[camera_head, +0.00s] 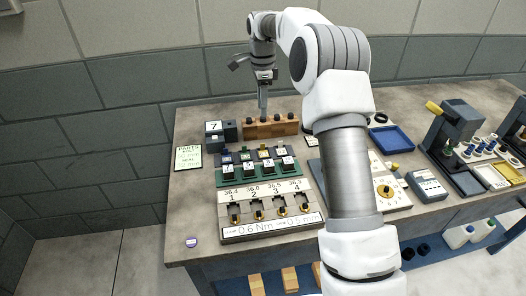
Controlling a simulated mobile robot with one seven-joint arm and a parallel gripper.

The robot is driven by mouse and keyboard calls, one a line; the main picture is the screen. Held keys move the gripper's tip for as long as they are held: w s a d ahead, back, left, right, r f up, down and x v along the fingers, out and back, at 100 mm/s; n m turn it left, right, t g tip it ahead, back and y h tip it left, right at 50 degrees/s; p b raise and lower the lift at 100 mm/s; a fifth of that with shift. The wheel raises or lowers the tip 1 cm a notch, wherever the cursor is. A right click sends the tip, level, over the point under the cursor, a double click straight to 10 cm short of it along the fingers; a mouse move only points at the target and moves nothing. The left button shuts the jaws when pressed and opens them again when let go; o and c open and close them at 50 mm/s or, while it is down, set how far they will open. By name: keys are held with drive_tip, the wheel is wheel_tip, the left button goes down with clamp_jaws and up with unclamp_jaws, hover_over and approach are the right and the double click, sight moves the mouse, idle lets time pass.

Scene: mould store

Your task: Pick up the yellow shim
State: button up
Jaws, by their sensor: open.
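A small yellow piece (264,153), which looks like the yellow shim, is in the back row of a dark green rack (232,178) on the bench. It sits between a blue piece (245,156) and a pale piece (282,150). Its exact shape is too small to tell. My gripper (263,114) points down behind the rack, above or beside a wooden block (285,127). It is open, apart from the yellow piece, and I see nothing in it.
In front of the rack stands a numbered four-station fixture (270,229). A dark box marked 7 (215,130) and a parts card (188,157) are at left. A blue tray (390,139) and a dial panel (393,198) are at right. My arm hides the bench's middle.

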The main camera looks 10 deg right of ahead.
sight(262, 144)
wheel_tip(262, 144, down, 15)
drive_tip(key=shift+w+r, duration=0.1)
drive_tip(key=shift+r, duration=0.05)
idle(0.4)
drive_tip(key=shift+c, duration=0.4)
clamp_jaws()
